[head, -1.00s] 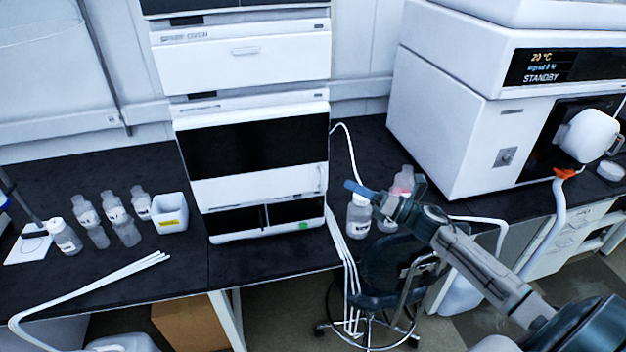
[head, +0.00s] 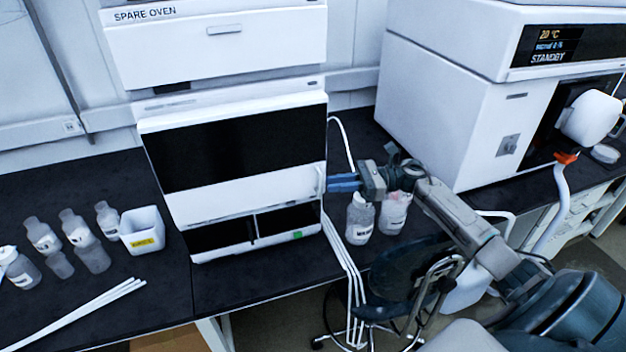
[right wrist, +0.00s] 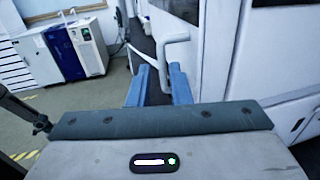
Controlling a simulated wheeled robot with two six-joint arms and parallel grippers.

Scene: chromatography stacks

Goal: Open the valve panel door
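The valve panel door (head: 250,190) is the white front with a dark window on the middle instrument of the stack, and it looks closed. A small white handle (head: 319,181) stands at its right edge. My right gripper (head: 334,183) points left at this handle, its blue fingertips close beside it. In the right wrist view the white bar handle (right wrist: 163,62) shows between and beyond the two blue fingers (right wrist: 158,88), which are apart. I cannot tell whether they touch it. My left gripper is not in view.
Two bottles (head: 360,220) stand below my right gripper, close to my arm. White tubes (head: 345,265) hang beside the stack. A chair (head: 400,285) is in front of the bench. Several bottles and a white bin (head: 143,230) stand at left. A large instrument (head: 450,110) stands at right.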

